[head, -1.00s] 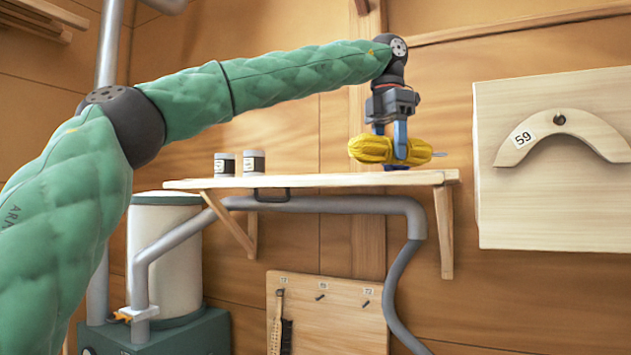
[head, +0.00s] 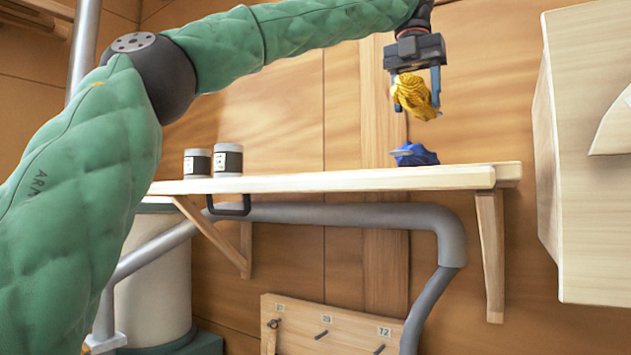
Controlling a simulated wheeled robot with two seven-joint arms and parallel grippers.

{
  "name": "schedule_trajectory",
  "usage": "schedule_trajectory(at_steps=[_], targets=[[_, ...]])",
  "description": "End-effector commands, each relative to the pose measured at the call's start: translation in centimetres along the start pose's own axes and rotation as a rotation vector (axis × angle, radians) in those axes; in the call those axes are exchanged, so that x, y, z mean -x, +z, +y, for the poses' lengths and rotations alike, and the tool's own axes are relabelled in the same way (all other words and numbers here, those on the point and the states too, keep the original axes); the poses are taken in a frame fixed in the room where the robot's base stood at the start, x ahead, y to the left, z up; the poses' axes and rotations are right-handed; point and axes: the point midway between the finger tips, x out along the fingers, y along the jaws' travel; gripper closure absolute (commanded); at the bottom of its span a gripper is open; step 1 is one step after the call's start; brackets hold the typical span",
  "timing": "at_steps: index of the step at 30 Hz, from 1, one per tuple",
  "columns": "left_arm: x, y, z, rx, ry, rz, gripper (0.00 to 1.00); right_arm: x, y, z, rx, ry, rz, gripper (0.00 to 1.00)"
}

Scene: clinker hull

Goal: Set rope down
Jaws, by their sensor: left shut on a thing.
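The yellow rope (head: 413,95) is a bundled coil. My left gripper (head: 418,90) is shut on the rope and holds it in the air, clear above the right part of the wooden shelf (head: 320,182). A blue bundle (head: 414,154) lies on the shelf below the rope, with a gap between them. My right gripper is not in view.
Two grey jars with dark-banded labels, one (head: 197,163) beside the other (head: 228,160), stand on the shelf's left part. The shelf between jars and blue bundle is bare. A wooden board (head: 585,200) juts out at right. A grey pipe (head: 340,214) runs under the shelf.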

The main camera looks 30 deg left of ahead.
Motion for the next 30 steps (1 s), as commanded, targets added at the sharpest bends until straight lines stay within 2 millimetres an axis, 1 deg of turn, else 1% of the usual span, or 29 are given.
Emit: schedule_trajectory(at_steps=[2,5,11,18,21,24,30], targets=[[0.0,-0.1,0.4,0.011,-0.001,0.000,0.75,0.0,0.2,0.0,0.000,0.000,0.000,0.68],[-0.7,0.1,1.5,0.015,-0.002,0.003,0.75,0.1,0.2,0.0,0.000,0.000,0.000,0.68],[-2.6,0.4,4.8,0.013,-0.003,0.003,0.75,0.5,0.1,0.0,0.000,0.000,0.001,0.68],[-5.0,0.9,8.9,0.013,-0.002,0.003,0.75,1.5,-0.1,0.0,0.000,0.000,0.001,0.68],[-5.8,1.0,10.2,0.012,-0.002,0.002,0.75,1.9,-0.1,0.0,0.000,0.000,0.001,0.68],[-6.4,1.1,11.2,0.013,-0.002,0.002,0.75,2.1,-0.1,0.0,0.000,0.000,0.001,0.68],[-7.1,1.1,11.7,0.012,0.000,0.001,0.75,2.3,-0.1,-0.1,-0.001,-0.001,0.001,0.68]])
